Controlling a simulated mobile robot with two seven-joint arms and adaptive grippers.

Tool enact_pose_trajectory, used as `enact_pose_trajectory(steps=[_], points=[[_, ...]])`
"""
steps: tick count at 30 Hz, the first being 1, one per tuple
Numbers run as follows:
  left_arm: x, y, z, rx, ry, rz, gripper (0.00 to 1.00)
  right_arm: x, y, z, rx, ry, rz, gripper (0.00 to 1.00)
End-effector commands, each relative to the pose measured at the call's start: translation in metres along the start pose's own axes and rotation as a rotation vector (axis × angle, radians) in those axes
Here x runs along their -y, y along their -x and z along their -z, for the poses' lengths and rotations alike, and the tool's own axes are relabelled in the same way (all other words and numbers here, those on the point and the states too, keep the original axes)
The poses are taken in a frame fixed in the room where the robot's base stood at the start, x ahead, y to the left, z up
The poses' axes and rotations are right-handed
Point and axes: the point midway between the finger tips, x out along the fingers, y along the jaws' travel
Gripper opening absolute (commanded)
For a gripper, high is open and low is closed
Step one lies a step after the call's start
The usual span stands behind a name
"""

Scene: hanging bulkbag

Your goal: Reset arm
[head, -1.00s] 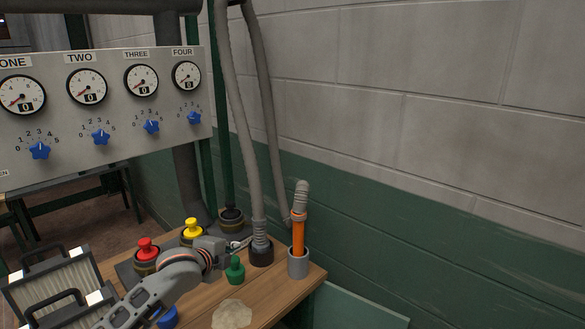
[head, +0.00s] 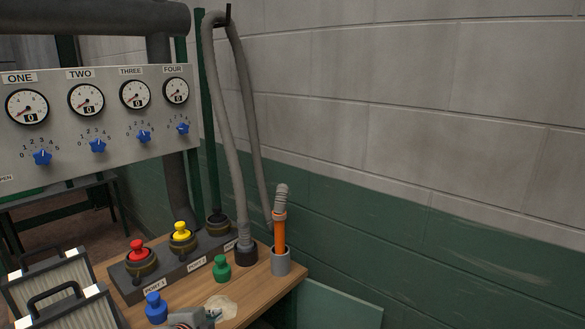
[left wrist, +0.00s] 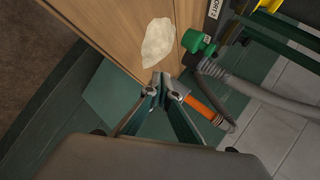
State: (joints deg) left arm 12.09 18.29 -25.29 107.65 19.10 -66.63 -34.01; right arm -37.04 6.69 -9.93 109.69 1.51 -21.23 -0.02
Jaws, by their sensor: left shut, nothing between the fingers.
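My left gripper (head: 208,316) shows only in part at the bottom edge of the head view, by the front of the wooden table (head: 246,300). In the left wrist view its fingers (left wrist: 160,82) meet at the tips, shut with nothing between them. A pale flat patch (head: 222,305) lies on the table just beyond it; the patch also shows in the left wrist view (left wrist: 158,42). My right gripper is in neither view.
Green (head: 221,268), blue (head: 156,308), red (head: 138,250) and yellow (head: 181,232) capped fittings stand on or by the port block. An orange-handled tool (head: 280,235) stands in a grey cup (head: 280,262). A grey hose (head: 228,120) hangs behind. Filters (head: 55,290) stand at left.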

Motion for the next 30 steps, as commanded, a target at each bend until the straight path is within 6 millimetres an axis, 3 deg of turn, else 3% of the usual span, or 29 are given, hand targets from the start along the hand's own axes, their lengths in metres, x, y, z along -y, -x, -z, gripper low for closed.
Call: enact_pose_trajectory(steps=[1, 3, 9, 15, 24, 26, 30], points=[[-0.023, 0.013, -0.005, 0.021, 0.049, -0.019, 0.00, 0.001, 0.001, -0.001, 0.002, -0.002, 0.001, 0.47], [-0.048, 0.034, -0.017, 0.066, 0.121, -0.037, 0.00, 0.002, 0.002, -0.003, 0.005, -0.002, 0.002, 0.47], [-0.108, 0.102, -0.064, 0.234, 0.331, -0.070, 0.00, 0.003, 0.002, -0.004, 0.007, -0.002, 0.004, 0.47], [-0.144, 0.162, -0.106, 0.390, 0.469, -0.076, 0.00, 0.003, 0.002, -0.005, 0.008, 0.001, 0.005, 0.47], [-0.175, 0.234, -0.151, 0.572, 0.591, -0.064, 0.00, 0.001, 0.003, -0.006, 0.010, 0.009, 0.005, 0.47], [-0.179, 0.249, -0.160, 0.609, 0.610, -0.060, 0.00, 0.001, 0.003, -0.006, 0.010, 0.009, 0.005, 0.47], [-0.195, 0.227, -0.148, 0.546, 0.654, -0.067, 0.00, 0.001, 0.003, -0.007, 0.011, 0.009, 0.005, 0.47]])
